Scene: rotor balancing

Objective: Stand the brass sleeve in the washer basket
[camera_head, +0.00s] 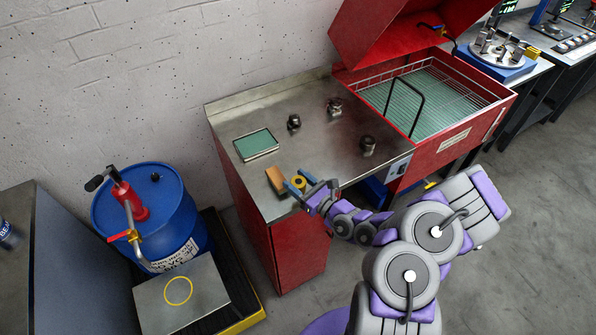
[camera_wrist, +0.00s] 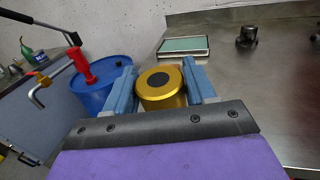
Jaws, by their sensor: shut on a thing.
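The brass sleeve (camera_head: 299,182) is a short gold cylinder with a dark round centre on its top. My gripper (camera_head: 303,187) is shut on it near the front edge of the steel bench. In the wrist view the sleeve (camera_wrist: 159,92) sits between the two blue fingers of my gripper (camera_wrist: 158,84), with its top face showing. Its lower part is hidden by the gripper. Whether it touches the bench is unclear. The washer basket (camera_head: 447,88) is a wire basket in the open red washer, up and right of my gripper, with a black hoop handle standing over it.
The steel bench top (camera_head: 240,108) holds a green-topped tray (camera_head: 256,145), an orange-brown block (camera_head: 276,180) and several dark metal parts, one (camera_head: 367,145) between my gripper and the washer. The red lid (camera_head: 400,35) is raised. A blue drum (camera_head: 150,215) stands left.

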